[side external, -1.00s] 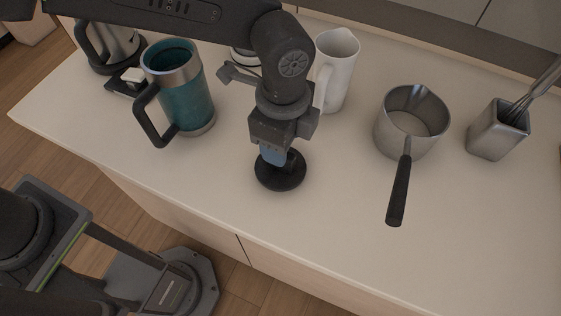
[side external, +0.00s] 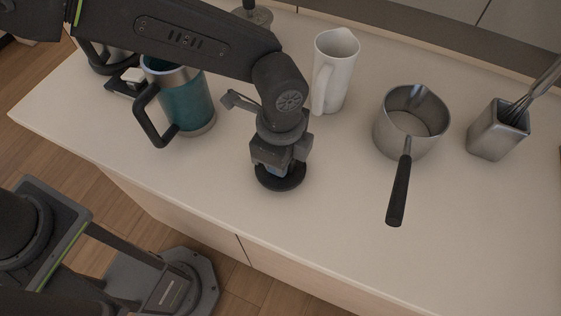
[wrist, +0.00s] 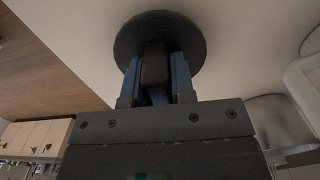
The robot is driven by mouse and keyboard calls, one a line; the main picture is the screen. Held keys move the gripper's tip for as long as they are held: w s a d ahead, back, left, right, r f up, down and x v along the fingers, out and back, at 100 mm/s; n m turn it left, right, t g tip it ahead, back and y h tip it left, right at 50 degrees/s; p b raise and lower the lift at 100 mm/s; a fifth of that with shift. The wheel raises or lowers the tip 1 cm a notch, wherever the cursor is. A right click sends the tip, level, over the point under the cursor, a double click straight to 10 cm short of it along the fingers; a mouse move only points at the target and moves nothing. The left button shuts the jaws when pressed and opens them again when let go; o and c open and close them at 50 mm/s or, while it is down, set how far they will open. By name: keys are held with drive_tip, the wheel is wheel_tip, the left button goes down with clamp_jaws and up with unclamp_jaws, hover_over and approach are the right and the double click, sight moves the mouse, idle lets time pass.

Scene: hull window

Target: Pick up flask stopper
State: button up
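The flask stopper (side external: 281,184) is a black round disc with a raised grip, lying on the counter below my gripper (side external: 280,172). In the wrist view, the stopper's wide disc (wrist: 190,37) shows beyond my gripper (wrist: 156,72). Its dark upright grip (wrist: 155,64) stands between the two blue-grey fingers, with one finger on each side. The fingers are apart and appear open around the grip, with slight gaps. The teal flask (side external: 186,102) with a steel rim and black handle stands upright to the left.
A white pitcher (side external: 333,72) stands behind to the right. A steel saucepan (side external: 397,141) with its dark handle (side external: 399,190) is farther right, beside a metal holder (side external: 490,138) with a whisk (side external: 538,92). The counter (side external: 340,215) is clear in front of the stopper.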

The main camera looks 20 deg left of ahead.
clamp_jaws()
drive_tip(key=shift+r, duration=0.1)
